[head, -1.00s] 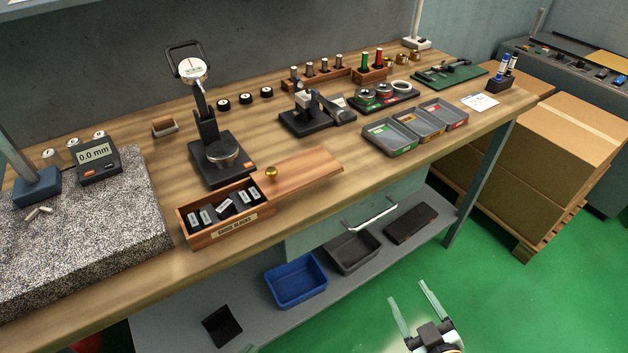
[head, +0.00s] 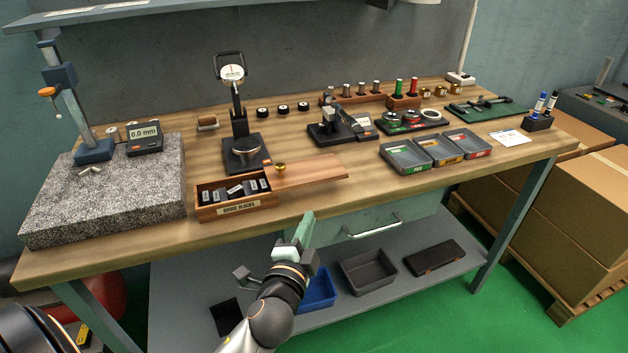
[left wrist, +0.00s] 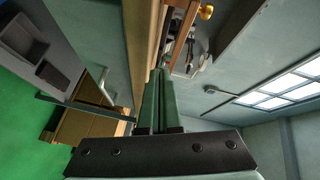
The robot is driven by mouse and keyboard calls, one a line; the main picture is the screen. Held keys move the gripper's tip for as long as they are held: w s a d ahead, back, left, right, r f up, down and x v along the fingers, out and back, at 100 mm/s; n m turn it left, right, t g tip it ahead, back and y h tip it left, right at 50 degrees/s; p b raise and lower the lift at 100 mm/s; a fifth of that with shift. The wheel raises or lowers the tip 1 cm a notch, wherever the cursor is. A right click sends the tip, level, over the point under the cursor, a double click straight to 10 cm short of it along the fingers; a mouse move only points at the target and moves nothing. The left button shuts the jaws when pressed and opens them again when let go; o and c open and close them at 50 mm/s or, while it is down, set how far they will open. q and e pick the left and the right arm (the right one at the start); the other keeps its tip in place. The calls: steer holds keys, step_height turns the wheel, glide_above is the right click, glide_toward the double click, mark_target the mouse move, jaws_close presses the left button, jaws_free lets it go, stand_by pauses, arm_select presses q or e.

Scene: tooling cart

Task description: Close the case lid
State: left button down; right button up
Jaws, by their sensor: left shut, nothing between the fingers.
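The case is a wooden gauge-block box (head: 205,214) on the front of the bench, with several grey blocks (head: 243,190) showing inside. Its wooden lid (head: 322,170) with a brass knob (head: 280,168) is slid out to the right, leaving the box open. The knob also shows at the top of the left wrist view (left wrist: 206,12). My left gripper (head: 306,222) is shut and empty at the bench's front edge, below and in front of the lid, apart from it. Its closed fingers (left wrist: 157,85) show in the left wrist view. My right gripper is out of view.
A dial-gauge stand (head: 242,155) is close behind the box. A granite plate (head: 110,200) lies to the left, grey trays (head: 405,157) to the right. A drawer handle (head: 372,228) sticks out below the bench top. Bare wood lies right of the lid.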

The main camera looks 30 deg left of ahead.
mark_target(290, 181)
arm_select(q)
step_height(290, 181, up, 5)
steer(key=a+t+y, duration=0.1)
steer(key=a+y, duration=0.1)
steer(key=shift+m, duration=0.3)
steer(key=x, duration=1)
steer(key=shift+w+d+r+p, duration=0.15)
steer(key=shift+d+r+p, duration=0.1)
steer(key=shift+p, duration=0.15)
steer(key=shift+s+a+f, duration=0.15)
steer(key=shift+s+a, duration=0.3)
steer(key=shift+a, duration=0.15)
steer(key=shift+s+a+f, duration=0.2)
steer(key=shift+s+a, duration=0.25)
steer(key=shift+a, duration=0.15)
steer(key=shift+s+a+f, duration=0.15)
steer(key=shift+s+a, duration=0.1)
steer(key=shift+a, duration=0.1)
steer(key=shift+s, duration=0.1)
